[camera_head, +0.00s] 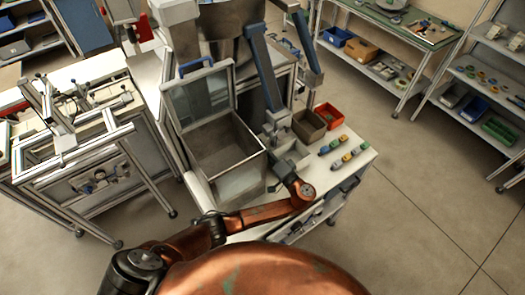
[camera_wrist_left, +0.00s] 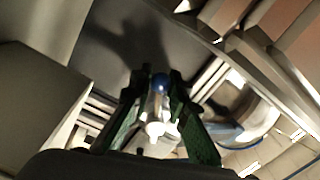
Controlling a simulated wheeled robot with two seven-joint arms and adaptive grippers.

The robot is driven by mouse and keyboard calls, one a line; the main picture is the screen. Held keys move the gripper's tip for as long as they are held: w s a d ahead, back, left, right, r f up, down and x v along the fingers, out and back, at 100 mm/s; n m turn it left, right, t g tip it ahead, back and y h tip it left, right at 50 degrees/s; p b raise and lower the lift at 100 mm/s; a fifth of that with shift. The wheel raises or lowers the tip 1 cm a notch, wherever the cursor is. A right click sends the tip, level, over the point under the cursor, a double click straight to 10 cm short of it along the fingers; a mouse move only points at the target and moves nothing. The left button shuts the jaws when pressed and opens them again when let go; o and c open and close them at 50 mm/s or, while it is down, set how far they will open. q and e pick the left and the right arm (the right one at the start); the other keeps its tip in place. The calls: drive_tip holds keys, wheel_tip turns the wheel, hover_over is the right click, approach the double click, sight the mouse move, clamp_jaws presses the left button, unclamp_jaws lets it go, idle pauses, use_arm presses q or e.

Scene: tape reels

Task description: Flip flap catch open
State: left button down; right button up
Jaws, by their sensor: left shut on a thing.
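My left gripper (camera_head: 271,133) reaches up to the right side of an open metal box on the bench. In the left wrist view its green fingers (camera_wrist_left: 160,95) are shut on a small silver part with a blue rounded tip (camera_wrist_left: 159,82) and a white end. Whether this part is the flap catch, I cannot tell. The metal box (camera_head: 228,146) has a hinged flap with a clear pane (camera_head: 200,97) and a blue handle (camera_head: 195,66), standing raised at the back. The gripper hides what it holds in the head view. My right gripper is not in view.
Brown (camera_head: 309,126) and red (camera_head: 329,115) bins stand right of the gripper, with several coloured reels (camera_head: 346,148) in front of them. Two blue bars (camera_head: 264,67) rise behind the box. A frame table (camera_head: 70,150) stands at the left. Open floor lies at the right.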

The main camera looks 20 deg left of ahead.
use_arm(q)
drive_tip(key=shift+w+a+f+n+b, duration=0.15)
drive_tip(key=shift+a+f+n+b, duration=0.1)
drive_tip(key=shift+f+n+b, duration=0.3)
drive_tip(key=shift+r, duration=0.1)
drive_tip(key=c, duration=1.8)
unclamp_jaws()
drive_tip(key=shift+w, duration=0.15)
drive_tip(key=shift+d, duration=0.2)
drive_tip(key=v, duration=1.2)
